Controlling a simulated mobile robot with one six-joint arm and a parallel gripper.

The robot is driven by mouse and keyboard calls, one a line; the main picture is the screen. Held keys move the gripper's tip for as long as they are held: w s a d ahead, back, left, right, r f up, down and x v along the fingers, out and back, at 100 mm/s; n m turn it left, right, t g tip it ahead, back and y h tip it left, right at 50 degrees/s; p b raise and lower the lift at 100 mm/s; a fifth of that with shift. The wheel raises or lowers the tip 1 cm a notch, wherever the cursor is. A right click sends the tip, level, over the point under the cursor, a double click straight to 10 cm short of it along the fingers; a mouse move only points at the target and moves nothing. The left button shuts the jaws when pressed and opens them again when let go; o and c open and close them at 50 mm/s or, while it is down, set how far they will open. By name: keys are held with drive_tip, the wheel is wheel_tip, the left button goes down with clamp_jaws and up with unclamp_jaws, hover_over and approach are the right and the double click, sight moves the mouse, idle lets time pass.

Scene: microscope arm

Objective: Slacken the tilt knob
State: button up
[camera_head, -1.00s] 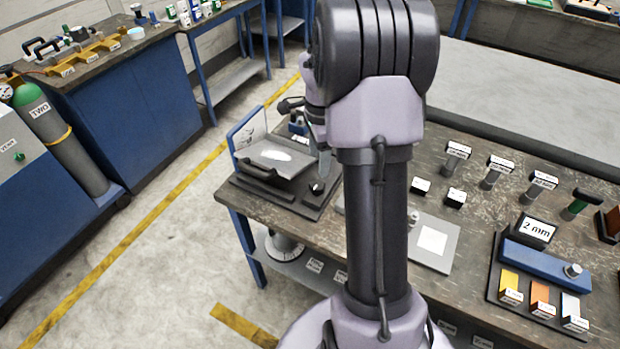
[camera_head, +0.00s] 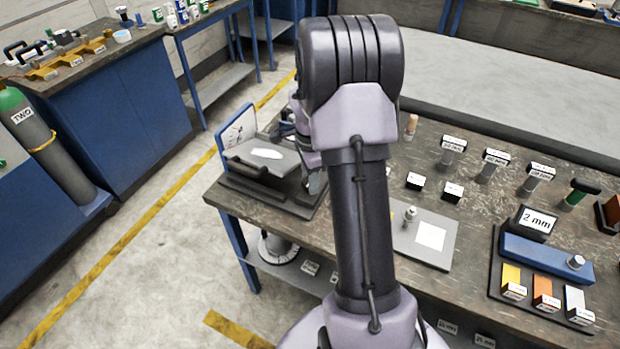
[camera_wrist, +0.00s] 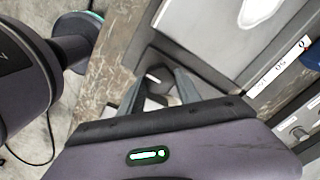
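The tilt stand (camera_head: 240,171) is at the left end of the bench, with a grey tilting plate, a black bar handle and an upright dial plate (camera_head: 237,133). In the wrist view, a dark knob with a white mark (camera_wrist: 154,76), which looks like the tilt knob, lies between the fingertips of my gripper (camera_wrist: 160,82). The fingers stand apart on both sides of it. I cannot tell whether they touch it. In the head view my gripper (camera_head: 313,182) is low at the stand's right side, and the knob is hidden there.
A grey plate with a small metal post (camera_head: 410,214) lies right of my arm. Several labelled posts and blocks and a blue fixture (camera_head: 545,256) fill the bench's right side. The bench's front left edge (camera_head: 222,199) is close to the stand.

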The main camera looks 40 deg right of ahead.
clamp_jaws()
drive_tip(key=n+p, duration=0.2)
drive_tip(key=n, duration=0.2)
drive_tip(key=shift+r, duration=0.15)
drive_tip(key=n+p, duration=0.1)
drive_tip(key=n, duration=0.2)
drive_tip(key=shift+n, duration=0.3)
drive_tip(key=n+p, duration=0.2)
drive_tip(key=n, duration=0.2)
drive_tip(key=shift+n+p, duration=0.65)
drive_tip(key=shift+n, duration=1.35)
